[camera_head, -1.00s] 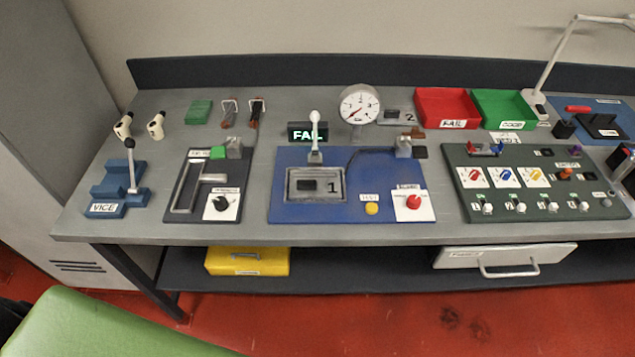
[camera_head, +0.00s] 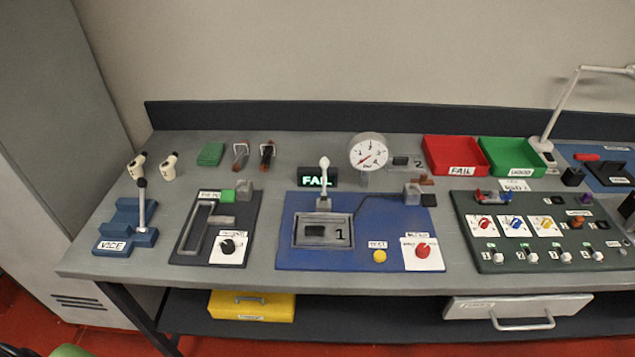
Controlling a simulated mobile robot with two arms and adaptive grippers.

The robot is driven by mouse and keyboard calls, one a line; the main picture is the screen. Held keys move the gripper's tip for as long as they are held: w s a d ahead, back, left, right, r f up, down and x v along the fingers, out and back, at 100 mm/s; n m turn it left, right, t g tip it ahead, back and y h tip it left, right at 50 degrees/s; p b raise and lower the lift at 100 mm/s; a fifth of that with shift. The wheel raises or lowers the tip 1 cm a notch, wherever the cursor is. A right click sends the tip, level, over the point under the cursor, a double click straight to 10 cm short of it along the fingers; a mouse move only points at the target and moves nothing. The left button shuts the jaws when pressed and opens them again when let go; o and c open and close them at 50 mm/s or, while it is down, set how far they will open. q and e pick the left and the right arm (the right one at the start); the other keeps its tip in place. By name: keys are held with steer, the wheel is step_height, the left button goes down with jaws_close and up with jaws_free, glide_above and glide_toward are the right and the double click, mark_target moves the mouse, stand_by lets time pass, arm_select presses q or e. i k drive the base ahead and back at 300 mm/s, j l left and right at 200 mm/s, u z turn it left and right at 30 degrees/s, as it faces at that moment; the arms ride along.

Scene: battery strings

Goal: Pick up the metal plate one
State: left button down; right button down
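A grey metal plate marked 1 (camera_head: 341,233) lies in the frame on the blue test board (camera_head: 290,256), near the middle of the bench. A smaller grey plate marked 2 (camera_head: 401,163) lies further back, right of the round gauge. Neither of my grippers shows in the view.
The grey bench (camera_head: 90,262) also carries a blue vice (camera_head: 127,228), a dark fixture (camera_head: 190,258), a gauge (camera_head: 368,152), a red FAIL bin (camera_head: 455,150), a green bin (camera_head: 510,152) and a switch panel (camera_head: 480,259). A lit FAIL display (camera_head: 316,181) stands behind the lever.

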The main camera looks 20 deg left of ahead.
mark_target(312, 230)
steer(key=u, duration=0.4)
steer(key=k+l+u, duration=0.1)
steer(key=l+u, duration=0.3)
steer(key=k+l+u, duration=0.1)
steer(key=l+u, duration=0.15)
steer(key=u, duration=0.2)
steer(key=k+l+u, duration=0.15)
steer(key=l+u, duration=0.25)
steer(key=k+l, duration=0.15)
steer(key=k, duration=0.1)
